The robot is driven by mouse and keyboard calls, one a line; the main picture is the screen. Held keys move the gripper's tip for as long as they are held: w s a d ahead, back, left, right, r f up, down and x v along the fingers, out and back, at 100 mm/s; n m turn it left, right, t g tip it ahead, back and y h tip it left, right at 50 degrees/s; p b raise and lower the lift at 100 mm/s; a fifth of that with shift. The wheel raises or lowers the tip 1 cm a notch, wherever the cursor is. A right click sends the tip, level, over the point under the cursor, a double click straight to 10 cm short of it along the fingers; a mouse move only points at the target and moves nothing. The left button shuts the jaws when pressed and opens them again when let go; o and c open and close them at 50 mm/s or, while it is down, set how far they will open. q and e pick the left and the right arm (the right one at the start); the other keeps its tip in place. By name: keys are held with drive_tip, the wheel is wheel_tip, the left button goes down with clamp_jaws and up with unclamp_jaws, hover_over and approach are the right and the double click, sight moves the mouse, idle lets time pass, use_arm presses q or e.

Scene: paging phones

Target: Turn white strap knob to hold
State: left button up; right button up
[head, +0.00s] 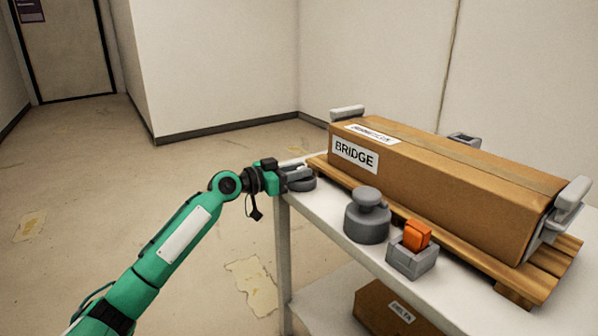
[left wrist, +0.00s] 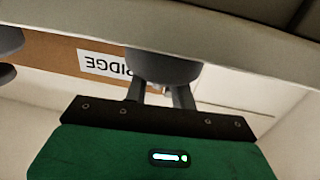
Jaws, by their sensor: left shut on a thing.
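A low round grey fixture (head: 303,184) sits at the near left corner of the white table. A small pale piece, which looks like the white strap knob (head: 297,167), shows at its top, mostly hidden by my left gripper (head: 284,177). My left gripper reaches in level from the left, at table-top height, and is shut on the knob. In the left wrist view, the two fingers (left wrist: 160,97) reach to a rounded grey body (left wrist: 160,67), with a small pale bit between them. The knob's pointer and any hold mark cannot be made out. My right gripper is out of view.
A long carton labelled BRIDGE (head: 430,180) lies on a wooden pallet (head: 520,288) between grey end brackets. A grey round knob (head: 367,215) and an orange switch in a grey housing (head: 413,250) stand along the table's (head: 335,238) front. Another carton (head: 375,310) is below. Floor at left is clear.

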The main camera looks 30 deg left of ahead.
use_arm(q)
drive_tip(key=o, duration=0.6)
drive_tip(key=shift+r, duration=0.25)
drive_tip(key=shift+c, duration=0.2)
drive_tip(key=shift+o, duration=0.5)
drive_tip(key=shift+s+a+r, duration=0.1)
drive_tip(key=shift+s+a, duration=0.05)
drive_tip(key=shift+s+a+f, duration=0.2)
drive_tip(key=shift+s, duration=0.3)
drive_tip(key=v, duration=1.3)
drive_tip(key=shift+r, duration=0.1)
